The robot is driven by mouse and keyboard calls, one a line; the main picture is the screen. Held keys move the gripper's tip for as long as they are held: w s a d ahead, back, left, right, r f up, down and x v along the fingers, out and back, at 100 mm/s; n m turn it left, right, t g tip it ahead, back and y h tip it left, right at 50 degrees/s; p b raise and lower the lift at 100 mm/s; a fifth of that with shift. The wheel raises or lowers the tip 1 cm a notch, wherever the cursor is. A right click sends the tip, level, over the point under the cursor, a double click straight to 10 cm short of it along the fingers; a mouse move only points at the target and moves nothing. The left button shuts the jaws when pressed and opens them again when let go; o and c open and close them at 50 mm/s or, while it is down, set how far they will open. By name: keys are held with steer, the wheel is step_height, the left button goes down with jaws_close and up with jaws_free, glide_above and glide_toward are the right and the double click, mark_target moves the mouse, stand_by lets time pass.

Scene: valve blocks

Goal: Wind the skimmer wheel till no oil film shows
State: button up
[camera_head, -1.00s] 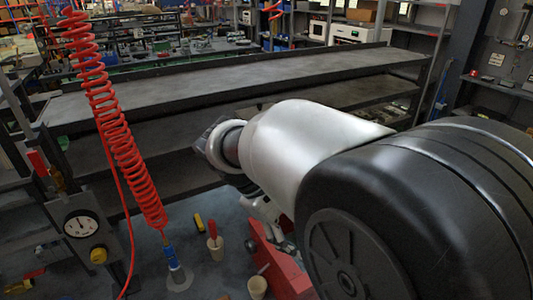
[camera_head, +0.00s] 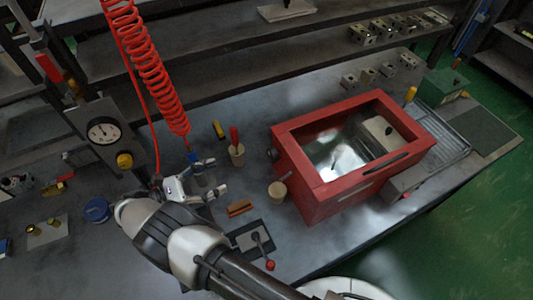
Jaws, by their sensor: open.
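I cannot tell oil film from reflection. A small dark round knob (camera_head: 272,155) on the tank's left side may be the skimmer wheel; its details are too small to read. My gripper (camera_head: 216,175) is open, left of the tank and apart from the knob, near the blue end of the red hose. Nothing clear shows between its fingers.
The coiled red hose (camera_head: 148,60) hangs at the left beside a gauge panel (camera_head: 103,132). A lever plate (camera_head: 255,240) lies in front.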

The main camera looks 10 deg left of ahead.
mark_target(269, 156)
steer(key=p+x, duration=0.1)
steer(key=x, duration=1.6)
steer(key=shift+w+d, duration=0.1)
steer(key=shift+d, duration=0.05)
steer(key=shift+c, duration=0.2)
steer(key=shift+f, duration=0.1)
steer(key=c, duration=1)
steer(key=shift+m, duration=0.4)
